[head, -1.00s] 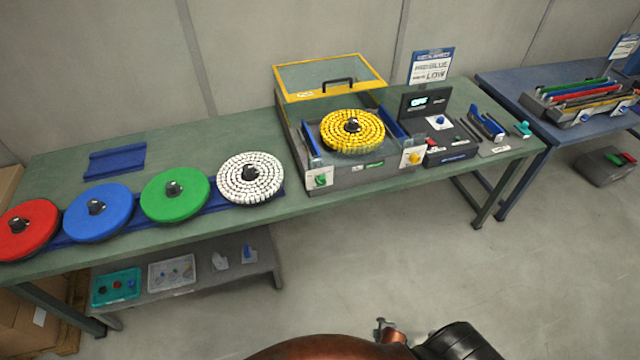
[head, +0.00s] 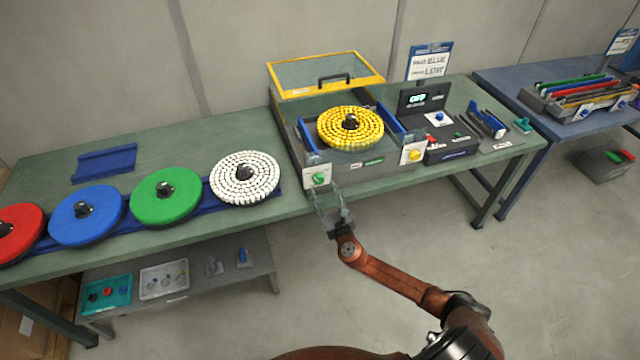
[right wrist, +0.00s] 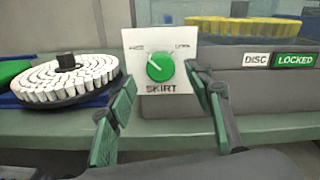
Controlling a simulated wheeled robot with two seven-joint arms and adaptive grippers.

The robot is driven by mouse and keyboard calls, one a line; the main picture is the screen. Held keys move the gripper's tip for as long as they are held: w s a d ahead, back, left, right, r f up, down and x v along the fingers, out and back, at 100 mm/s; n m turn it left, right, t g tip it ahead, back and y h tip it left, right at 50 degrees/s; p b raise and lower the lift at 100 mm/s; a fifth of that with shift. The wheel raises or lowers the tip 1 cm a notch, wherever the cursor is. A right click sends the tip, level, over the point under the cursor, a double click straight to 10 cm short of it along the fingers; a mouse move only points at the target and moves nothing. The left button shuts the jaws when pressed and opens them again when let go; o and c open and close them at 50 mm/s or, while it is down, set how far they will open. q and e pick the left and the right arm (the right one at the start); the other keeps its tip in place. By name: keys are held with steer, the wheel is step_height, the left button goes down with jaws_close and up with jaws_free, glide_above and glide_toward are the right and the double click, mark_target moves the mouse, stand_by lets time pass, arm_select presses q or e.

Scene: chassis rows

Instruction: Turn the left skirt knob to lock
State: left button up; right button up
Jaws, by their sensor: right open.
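The left skirt knob (head: 318,178) is green and sits on a white plate at the front left corner of the grey chassis box. In the right wrist view the knob (right wrist: 160,68) is centred on its plate (right wrist: 142,42), marked SKIRT, with a small label at each upper side. A pale mark on the knob points to the upper left. My right gripper (head: 332,205) is open and empty in front of the knob. In the wrist view its two green-padded fingers (right wrist: 160,88) spread either side of the knob, apart from it. My left gripper is out of view.
A yellow-white knob plate (head: 414,154) is on the box's right corner. A yellow disc (head: 365,132) sits in the box, beside a LOCKED label (right wrist: 296,60). The raised lid (head: 330,75) stands behind. A white disc (head: 262,183) lies left on the green bench.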

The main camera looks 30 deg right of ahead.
mark_target(319, 181)
steer(key=x, duration=0.4)
steer(key=shift+w+f+b, duration=0.1)
steer(key=shift+w+b, duration=0.1)
steer(key=shift+b, duration=0.1)
steer(key=shift+w, duration=0.2)
steer(key=c, duration=1.2)
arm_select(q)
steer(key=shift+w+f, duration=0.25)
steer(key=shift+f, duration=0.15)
arm_select(e)
steer(key=shift+o, duration=0.2)
